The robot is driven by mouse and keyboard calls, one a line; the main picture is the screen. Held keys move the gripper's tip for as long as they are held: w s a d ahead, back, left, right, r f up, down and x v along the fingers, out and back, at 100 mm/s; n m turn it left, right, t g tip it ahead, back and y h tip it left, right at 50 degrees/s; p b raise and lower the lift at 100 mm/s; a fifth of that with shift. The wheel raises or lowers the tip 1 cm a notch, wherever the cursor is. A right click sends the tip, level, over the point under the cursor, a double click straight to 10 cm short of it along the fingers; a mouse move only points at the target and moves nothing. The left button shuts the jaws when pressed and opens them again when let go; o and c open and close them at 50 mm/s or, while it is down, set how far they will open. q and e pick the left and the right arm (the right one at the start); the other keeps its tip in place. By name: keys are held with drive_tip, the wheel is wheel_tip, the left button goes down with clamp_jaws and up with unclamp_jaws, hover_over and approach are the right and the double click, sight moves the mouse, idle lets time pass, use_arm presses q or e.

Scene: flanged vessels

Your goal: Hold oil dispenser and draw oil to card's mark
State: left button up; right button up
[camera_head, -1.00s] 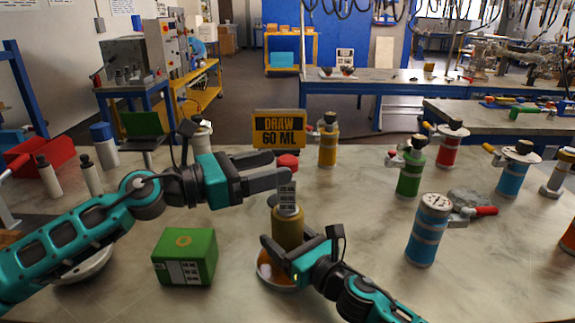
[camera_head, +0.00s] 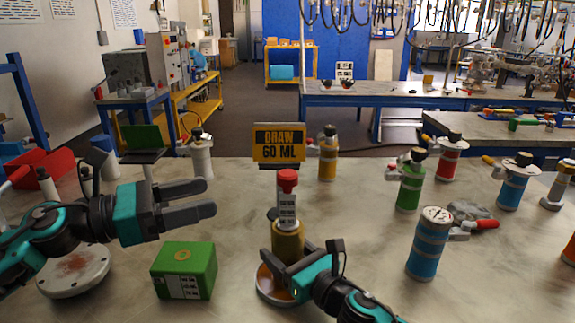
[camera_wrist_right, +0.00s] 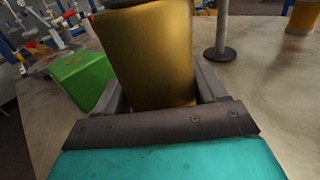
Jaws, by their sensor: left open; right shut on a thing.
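The oil dispenser (camera_head: 288,243) is a brass-coloured cylinder with a pale printed scale (camera_head: 287,208) above it and a red knob (camera_head: 288,177) on top. It stands upright on a round base dish (camera_head: 264,290). My right gripper (camera_head: 290,257) is shut on the lower body of the dispenser; the wrist view shows the brass body (camera_wrist_right: 150,55) between its fingers. My left gripper (camera_head: 211,198) is open and empty, left of the dispenser and apart from it. The card (camera_head: 279,142) reads "DRAW 60 ML" and stands behind the dispenser. The oil level inside cannot be seen.
A green box (camera_head: 184,271) stands left of the dispenser. A round pale plate (camera_head: 75,272) lies under my left arm. A blue cylinder (camera_head: 428,245) stands to the right, with green, yellow and red vessels behind. The table (camera_head: 350,225) is clear just right of the dispenser.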

drive_tip(key=o, duration=1.4)
